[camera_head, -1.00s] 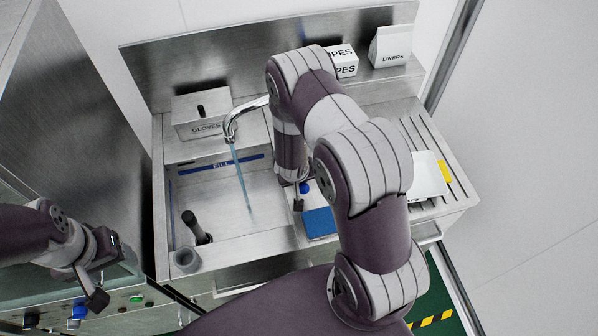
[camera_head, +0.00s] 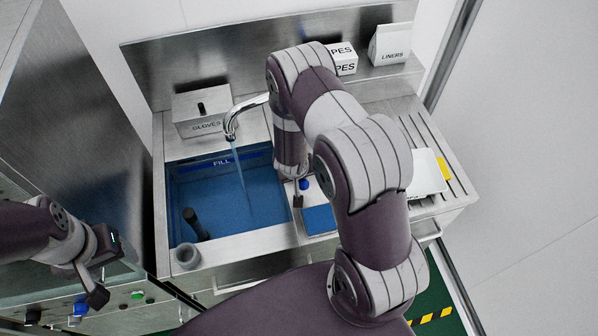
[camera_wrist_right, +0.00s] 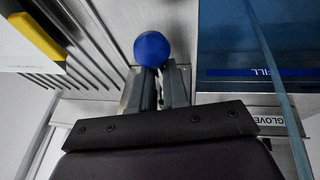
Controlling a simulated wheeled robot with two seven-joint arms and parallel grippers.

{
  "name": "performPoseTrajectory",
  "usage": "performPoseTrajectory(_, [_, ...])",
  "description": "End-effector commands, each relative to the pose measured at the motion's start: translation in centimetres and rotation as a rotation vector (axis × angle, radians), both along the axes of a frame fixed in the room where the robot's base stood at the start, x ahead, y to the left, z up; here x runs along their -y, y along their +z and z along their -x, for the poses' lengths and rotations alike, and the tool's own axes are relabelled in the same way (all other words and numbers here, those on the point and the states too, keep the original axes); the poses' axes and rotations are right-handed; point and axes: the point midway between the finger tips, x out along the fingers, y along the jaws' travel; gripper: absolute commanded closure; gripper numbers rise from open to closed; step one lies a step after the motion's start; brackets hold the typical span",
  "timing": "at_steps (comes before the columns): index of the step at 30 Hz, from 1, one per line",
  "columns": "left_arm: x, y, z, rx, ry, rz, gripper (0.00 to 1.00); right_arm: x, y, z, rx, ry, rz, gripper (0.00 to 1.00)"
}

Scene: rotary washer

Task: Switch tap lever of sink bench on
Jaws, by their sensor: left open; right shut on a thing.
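The tap (camera_head: 246,110) of the sink bench (camera_head: 222,252) is a curved chrome spout over the basin, and a stream of water runs from it. The tap lever's blue ball knob (camera_head: 303,184) shows to the right of the basin, beside my right forearm. In the right wrist view the knob (camera_wrist_right: 152,48) sits at the tips of my right gripper (camera_wrist_right: 158,82), which is shut on the lever just below it; the stem is mostly hidden. My left gripper (camera_head: 103,272) is open and empty at the lower left, away from the sink.
Blue water (camera_head: 255,195) covers the basin floor, with a dark upright standpipe (camera_head: 195,224) in it. A gloves box (camera_head: 201,112) stands behind. A white tray (camera_head: 428,172) lies at the right. A panel with buttons (camera_head: 137,295) is below my left gripper.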

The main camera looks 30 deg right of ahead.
Motion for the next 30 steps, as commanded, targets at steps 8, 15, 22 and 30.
performPoseTrajectory(8, [0.0,0.7,0.0,0.000,0.000,0.000,0.35,0.3,0.9,-0.7,0.020,-0.008,0.005,1.00])
performPoseTrajectory(15, [0.0,1.3,0.0,0.000,0.000,0.000,0.35,0.3,1.3,-0.8,0.021,-0.008,0.006,1.00])
performPoseTrajectory(22, [0.0,1.7,0.0,0.000,0.000,0.000,0.35,0.3,1.4,-0.9,0.022,-0.007,0.006,1.00])
performPoseTrajectory(30, [0.0,1.8,0.0,0.000,0.000,0.000,0.35,0.3,1.5,-0.9,0.023,-0.006,0.006,1.00])
